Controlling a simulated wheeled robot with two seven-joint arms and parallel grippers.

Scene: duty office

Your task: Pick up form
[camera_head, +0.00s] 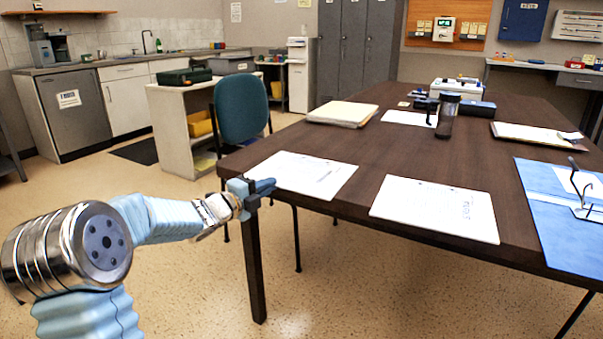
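A white printed form (312,174) lies flat at the near left corner of the dark brown table, with a pen-like thin mark on it. A second white form (435,207) lies to its right, near the front edge. My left gripper (264,187) is at the table's left corner, its dark blue fingers beside the near left edge of the first form. The fingers look close together, but whether they are parted, or touch the paper, cannot be made out. My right gripper is not in view.
The table (370,155) also bears a paper stack (343,114), a dark bottle (447,117), a clipboard (535,136) and a blue mat (567,232) with a thin wire object. A green chair (241,107) stands at the table's left. The floor at front left is clear.

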